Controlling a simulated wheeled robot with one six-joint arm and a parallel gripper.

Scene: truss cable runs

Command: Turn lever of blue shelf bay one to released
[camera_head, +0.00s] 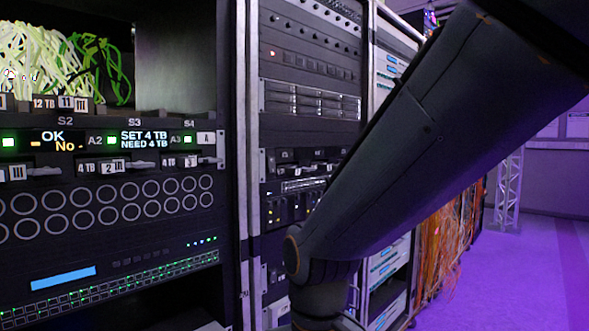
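A rack panel (195,139) at left carries small bay modules with grey lever-like handles, one at the left (44,172) and one in the middle (143,165). Labels S2, S3 and S4 stand above them. One display (56,140) reads "OK No"; another (145,139) reads "SET 4 TB NEED 4 TB". I cannot tell which lever belongs to blue shelf bay one, or its position. A blue strip (63,278) shows on a unit lower down. My arm crosses the right half; my gripper is out of the frame.
Green and pale cables (95,65) hang in the upper left bay. A second rack (310,55) stands in the middle, partly hidden behind my arm. Orange cables (440,250) hang beyond it. Purple-lit floor (510,285) at right looks clear.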

